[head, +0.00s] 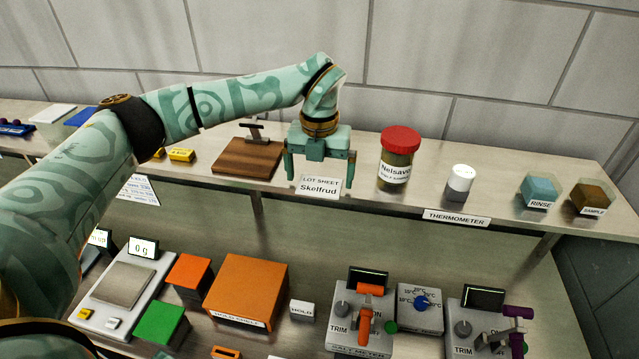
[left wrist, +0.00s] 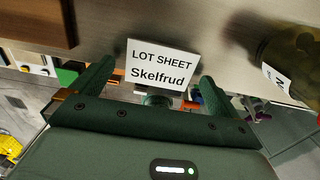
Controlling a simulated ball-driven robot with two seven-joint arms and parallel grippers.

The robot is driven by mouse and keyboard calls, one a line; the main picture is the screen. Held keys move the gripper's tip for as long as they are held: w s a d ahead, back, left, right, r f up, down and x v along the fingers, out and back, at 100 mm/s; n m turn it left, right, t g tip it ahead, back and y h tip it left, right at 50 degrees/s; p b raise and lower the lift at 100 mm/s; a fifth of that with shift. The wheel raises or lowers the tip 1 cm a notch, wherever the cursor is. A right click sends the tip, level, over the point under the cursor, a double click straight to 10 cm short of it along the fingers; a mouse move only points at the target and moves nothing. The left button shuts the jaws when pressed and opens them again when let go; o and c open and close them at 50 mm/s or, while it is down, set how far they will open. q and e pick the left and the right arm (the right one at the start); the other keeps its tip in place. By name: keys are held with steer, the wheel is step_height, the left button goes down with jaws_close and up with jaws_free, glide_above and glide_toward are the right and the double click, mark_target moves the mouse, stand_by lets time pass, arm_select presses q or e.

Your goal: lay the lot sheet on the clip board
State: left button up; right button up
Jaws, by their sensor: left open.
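The lot sheet (head: 319,187) is a small white card reading "LOT SHEET Skelfrud" at the front edge of the upper shelf; it also shows in the left wrist view (left wrist: 161,64). My left gripper (head: 320,180) is open, with one finger on each side of the sheet; in the left wrist view the fingers (left wrist: 155,80) stand apart with the sheet between and beyond them. I cannot tell whether they touch it. The clip board (head: 246,160) is a brown wooden board with a dark clip, lying on the shelf left of the gripper. My right gripper is not in view.
A red-lidded jar (head: 397,160) labelled "Nelsave" stands right of the gripper. Further right are a white-capped bottle (head: 459,182), a blue rinse cup (head: 538,190) and a brown sample cup (head: 592,197). Yellow blocks (head: 182,155) lie left of the board. Instruments and boxes fill the lower bench.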

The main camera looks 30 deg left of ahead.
arm_select(q)
steer(key=shift+f, duration=0.55)
steer(key=c, duration=1)
steer(key=shift+o, duration=0.2)
